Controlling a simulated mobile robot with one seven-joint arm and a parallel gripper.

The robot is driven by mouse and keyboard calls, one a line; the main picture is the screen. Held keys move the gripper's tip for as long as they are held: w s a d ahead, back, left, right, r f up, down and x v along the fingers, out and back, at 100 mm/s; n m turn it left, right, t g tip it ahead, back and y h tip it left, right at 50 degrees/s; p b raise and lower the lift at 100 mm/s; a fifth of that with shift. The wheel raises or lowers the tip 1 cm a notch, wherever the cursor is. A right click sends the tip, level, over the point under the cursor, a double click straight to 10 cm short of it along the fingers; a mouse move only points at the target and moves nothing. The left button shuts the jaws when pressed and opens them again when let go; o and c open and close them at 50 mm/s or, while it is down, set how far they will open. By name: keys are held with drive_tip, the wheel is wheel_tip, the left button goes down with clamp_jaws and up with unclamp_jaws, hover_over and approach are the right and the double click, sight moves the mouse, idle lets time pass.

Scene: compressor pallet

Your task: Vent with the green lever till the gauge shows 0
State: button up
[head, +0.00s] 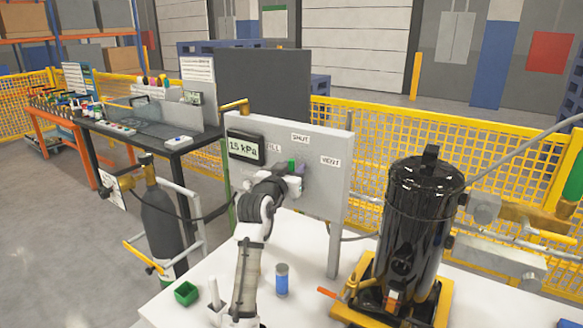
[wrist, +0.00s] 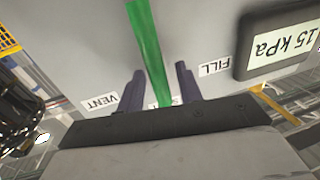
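The grey panel (head: 318,205) carries a gauge (head: 246,147) reading 15 kPa; the gauge also shows upside down in the wrist view (wrist: 278,42). The labels read FILL (wrist: 213,66), SHUT (head: 300,138) and VENT (wrist: 99,101). The green lever (wrist: 148,45) points towards the middle label, SHUT, which is mostly hidden behind it in the wrist view. Only a bit of the lever (head: 292,163) shows in the head view. My gripper (wrist: 160,68) is at the panel, its two dark fingers apart on either side of the lever, with a visible gap on at least one side.
A black cylindrical tank (head: 422,225) on a yellow base stands right of the panel. A dark gas cylinder (head: 160,220) stands to the left.

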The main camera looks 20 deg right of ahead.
clamp_jaws()
drive_tip(key=shift+s+d+f+b, duration=0.1)
drive_tip(key=shift+f+b, duration=0.05)
drive_tip(key=shift+b, duration=0.2)
drive_tip(key=s+m+b, duration=0.1)
drive_tip(key=b, duration=0.1)
drive_tip(key=s+d+f+m+b, duration=0.1)
drive_tip(key=m+b, duration=0.1)
drive_tip(key=b, duration=0.1)
drive_tip(key=s+d+m+h+b, duration=0.1)
drive_tip(key=m+b, duration=0.1)
drive_tip(key=shift+s+d+f+t+b, duration=0.2)
drive_tip(key=shift+d+t+b, duration=0.1)
drive_tip(key=shift+b, duration=0.1)
drive_tip(key=m+b, duration=0.1)
drive_tip(key=m, duration=0.1)
drive_tip(key=s+d+f+m+b, duration=0.1)
drive_tip(key=b, duration=0.1)
drive_tip(key=s+m+h+b, duration=0.1)
drive_tip(key=m+b, duration=0.1)
drive_tip(key=shift+s+d+f+m, duration=0.15)
drive_tip(key=shift+d+f+m, duration=0.15)
drive_tip(key=shift+d+f, duration=0.1)
drive_tip(key=shift+b, duration=0.3)
unclamp_jaws()
